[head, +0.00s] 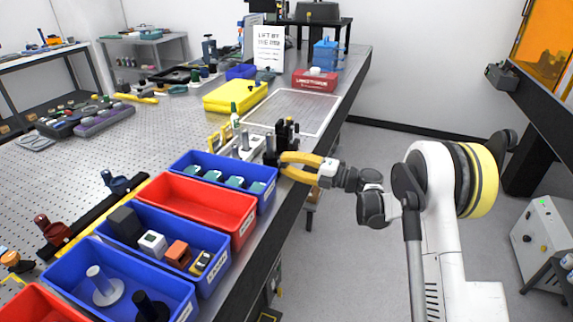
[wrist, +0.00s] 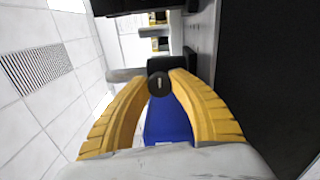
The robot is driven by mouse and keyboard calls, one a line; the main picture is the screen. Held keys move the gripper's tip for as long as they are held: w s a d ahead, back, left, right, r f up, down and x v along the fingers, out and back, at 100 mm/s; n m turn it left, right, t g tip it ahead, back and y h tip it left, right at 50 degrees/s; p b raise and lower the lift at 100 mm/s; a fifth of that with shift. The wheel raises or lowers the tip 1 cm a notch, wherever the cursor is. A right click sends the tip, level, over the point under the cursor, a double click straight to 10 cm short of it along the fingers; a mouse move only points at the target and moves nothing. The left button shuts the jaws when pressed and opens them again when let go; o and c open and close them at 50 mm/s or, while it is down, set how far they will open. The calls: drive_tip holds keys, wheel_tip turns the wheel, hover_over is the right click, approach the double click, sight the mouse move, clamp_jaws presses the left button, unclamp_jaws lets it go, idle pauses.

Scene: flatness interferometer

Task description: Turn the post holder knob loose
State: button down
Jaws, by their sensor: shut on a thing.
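The post holder knob (wrist: 158,83) shows in the wrist view as a small round black disc with a light slot-like mark at its centre. My gripper (wrist: 162,84) has its two yellow fingers shut on it, one tip on either side. In the head view my gripper (head: 284,163) reaches in from the right at the table's edge, against a black post holder assembly (head: 270,152). The knob itself is hidden there behind the fingers. Dark parts of the assembly surround the knob in the wrist view.
A blue bin (head: 180,165) stands close in front of the post holder, with a red bin (head: 175,201) nearer. A yellow case (head: 236,95) and a flat pale plate (head: 297,108) lie behind.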

idle(0.3)
drive_tip(key=c, duration=1.1)
unclamp_jaws()
